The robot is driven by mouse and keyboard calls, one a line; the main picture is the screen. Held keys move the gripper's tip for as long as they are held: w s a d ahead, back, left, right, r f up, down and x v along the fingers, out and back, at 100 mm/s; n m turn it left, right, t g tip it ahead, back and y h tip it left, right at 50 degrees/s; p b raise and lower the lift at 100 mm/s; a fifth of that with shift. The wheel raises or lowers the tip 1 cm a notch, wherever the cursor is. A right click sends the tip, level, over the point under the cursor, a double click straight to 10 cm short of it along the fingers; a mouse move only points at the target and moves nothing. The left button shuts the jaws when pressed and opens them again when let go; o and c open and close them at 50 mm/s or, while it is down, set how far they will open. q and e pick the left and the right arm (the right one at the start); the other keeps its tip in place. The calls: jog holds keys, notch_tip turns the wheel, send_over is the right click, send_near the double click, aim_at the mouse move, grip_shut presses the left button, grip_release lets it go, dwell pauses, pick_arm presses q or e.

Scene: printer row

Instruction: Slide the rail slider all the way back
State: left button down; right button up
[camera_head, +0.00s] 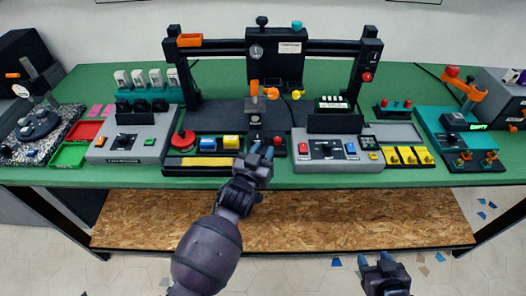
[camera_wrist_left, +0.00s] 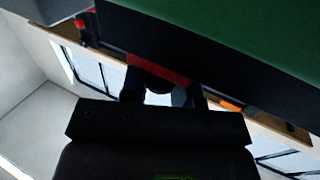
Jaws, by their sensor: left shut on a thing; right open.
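My left gripper (camera_head: 262,150) is at the front middle of the black gantry machine, its blue-tipped fingers pointing away from me. It is shut on a small dark part, which I take to be the rail slider's grip. The fingers and arm hide most of that part in the head view. In the left wrist view, a dark rounded shape (camera_wrist_left: 158,84) shows between the fingers. A dark upright piece (camera_head: 255,108) stands just behind the fingers; I cannot tell how it joins the slider. My right gripper (camera_head: 383,268) is open and empty, low in front of the bench.
A red mushroom button (camera_head: 183,139) and blue and yellow blocks (camera_head: 231,142) lie left of the left gripper. A grey control panel (camera_head: 335,151) is to its right. The gantry crossbar (camera_head: 330,46) spans above. The space before the bench is free around the right gripper.

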pick_arm(q)
jog(key=shift+d, duration=0.2)
jog(key=c, duration=0.9)
grip_release()
jog(key=shift+d, duration=0.15)
jog(key=shift+s+a, duration=0.4)
jog(key=shift+s, duration=0.15)
jog(key=v, duration=0.9)
jog(key=shift+s, duration=0.35)
